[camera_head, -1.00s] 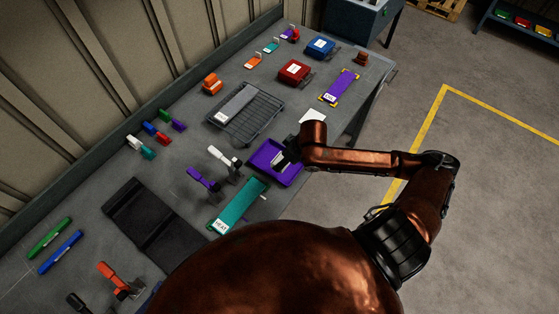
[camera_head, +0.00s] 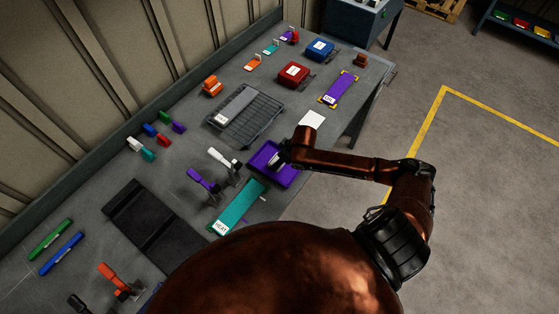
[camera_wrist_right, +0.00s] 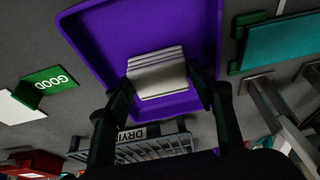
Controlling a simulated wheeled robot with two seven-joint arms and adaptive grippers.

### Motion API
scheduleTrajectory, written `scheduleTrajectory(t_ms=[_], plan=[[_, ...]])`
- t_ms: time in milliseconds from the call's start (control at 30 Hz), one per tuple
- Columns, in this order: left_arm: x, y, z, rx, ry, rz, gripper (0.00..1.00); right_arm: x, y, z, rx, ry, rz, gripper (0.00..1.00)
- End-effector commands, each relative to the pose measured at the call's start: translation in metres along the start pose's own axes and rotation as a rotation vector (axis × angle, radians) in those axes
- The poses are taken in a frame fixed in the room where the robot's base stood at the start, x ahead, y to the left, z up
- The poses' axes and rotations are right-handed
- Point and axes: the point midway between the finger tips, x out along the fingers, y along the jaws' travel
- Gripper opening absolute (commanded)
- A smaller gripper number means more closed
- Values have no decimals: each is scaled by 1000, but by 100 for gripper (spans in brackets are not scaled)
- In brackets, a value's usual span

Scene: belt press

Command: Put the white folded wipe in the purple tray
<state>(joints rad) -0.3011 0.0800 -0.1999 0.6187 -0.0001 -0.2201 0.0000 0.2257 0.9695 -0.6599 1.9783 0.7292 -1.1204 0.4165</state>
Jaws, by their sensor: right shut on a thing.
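The white folded wipe (camera_wrist_right: 157,74) is between the fingers of my right gripper (camera_wrist_right: 160,82), which is shut on it. The purple tray (camera_wrist_right: 95,42) lies behind the wipe in the right wrist view, and the wipe is over the tray's inside. I cannot tell whether the wipe touches the tray floor. In the head view my right gripper (camera_head: 277,161) is over the purple tray (camera_head: 291,179), and the wipe is mostly hidden there. My left gripper is not in view.
A wire rack (camera_head: 262,121) marked DRYING stands left of the tray. A teal strip (camera_head: 238,206) and upright clamps (camera_head: 224,158) are near it. A white card (camera_head: 312,119) lies beyond the tray. A green GOOD sign (camera_wrist_right: 49,80) shows in the wrist view.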

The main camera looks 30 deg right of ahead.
Motion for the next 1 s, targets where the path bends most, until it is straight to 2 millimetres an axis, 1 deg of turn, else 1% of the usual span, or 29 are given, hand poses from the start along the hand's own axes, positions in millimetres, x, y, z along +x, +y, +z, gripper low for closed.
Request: scheduleTrajectory(t_ms=[167, 200, 433, 767, 867, 1000], plan=[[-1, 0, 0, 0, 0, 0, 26, 2, 0, 1, 1, -1, 0, 22], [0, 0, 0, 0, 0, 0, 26, 2, 0, 1, 0, 0, 0, 52], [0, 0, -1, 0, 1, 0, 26, 2, 0, 1, 1, -1, 0, 67], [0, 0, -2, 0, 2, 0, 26, -1, 0, 0, 0, 0, 1, 67], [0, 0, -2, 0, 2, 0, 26, -11, 0, 0, -1, -1, 0, 67], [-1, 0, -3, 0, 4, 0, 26, -38, 0, 0, -2, 0, 1, 67]])
